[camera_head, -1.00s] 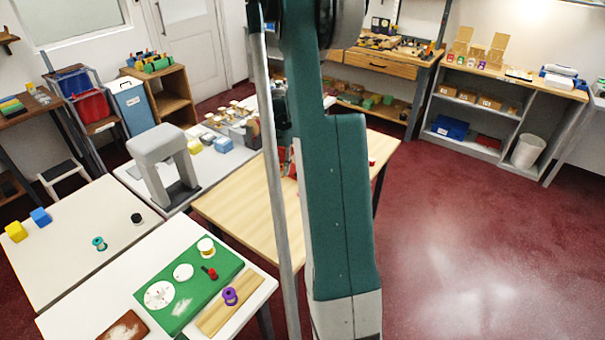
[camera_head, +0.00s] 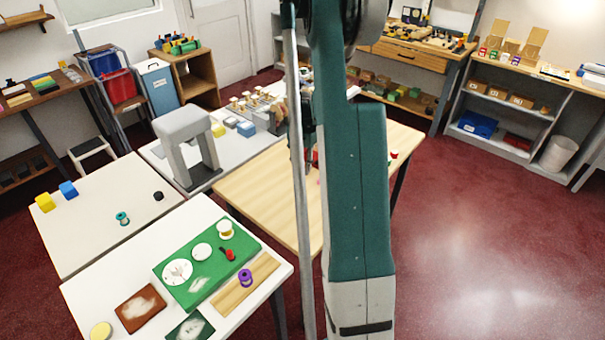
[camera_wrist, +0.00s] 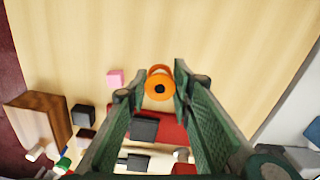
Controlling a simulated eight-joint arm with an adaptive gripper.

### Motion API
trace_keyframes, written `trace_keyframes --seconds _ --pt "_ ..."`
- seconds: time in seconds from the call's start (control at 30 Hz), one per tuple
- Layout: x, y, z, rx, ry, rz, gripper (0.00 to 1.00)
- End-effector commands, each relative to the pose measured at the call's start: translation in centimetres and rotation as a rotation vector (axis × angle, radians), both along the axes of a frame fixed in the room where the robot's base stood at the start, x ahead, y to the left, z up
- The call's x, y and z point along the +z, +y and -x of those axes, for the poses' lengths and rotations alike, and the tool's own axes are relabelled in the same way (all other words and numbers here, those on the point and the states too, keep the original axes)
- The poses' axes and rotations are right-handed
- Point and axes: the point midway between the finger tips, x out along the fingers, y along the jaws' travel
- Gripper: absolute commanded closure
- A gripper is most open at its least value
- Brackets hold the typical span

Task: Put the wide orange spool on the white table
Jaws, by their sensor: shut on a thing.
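In the wrist view my gripper (camera_wrist: 158,84) is shut on the orange spool (camera_wrist: 160,90), which sits between the fingertips over a pale wooden table (camera_wrist: 225,40). Whether the spool touches the wood is unclear. In the head view my arm hides the gripper and the spool. Two white tables stand at the left there: a front one (camera_head: 228,316) with a green mat, and one behind it (camera_head: 85,232) with small objects. A third whitish surface (camera_head: 235,170) lies beyond, carrying a grey arch.
On the front table are a purple spool (camera_head: 246,277), a green mat (camera_head: 188,282) and a brown board (camera_head: 140,308). The table behind holds a teal spool (camera_head: 122,218) and yellow and blue blocks. The grey arch (camera_head: 187,145) stands tall. A pink block (camera_wrist: 115,78) lies on the wooden table.

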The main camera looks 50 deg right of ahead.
Motion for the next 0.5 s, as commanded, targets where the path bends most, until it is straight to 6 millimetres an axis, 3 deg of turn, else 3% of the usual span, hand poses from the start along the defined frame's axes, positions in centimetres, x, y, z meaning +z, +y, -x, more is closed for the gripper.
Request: trace_keyframes --seconds 0.3,0.5 --pt "-3.1 0.0 0.0 0.000 0.000 0.000 0.86" --pt "-3.4 0.0 0.0 0.000 0.000 0.000 0.86"
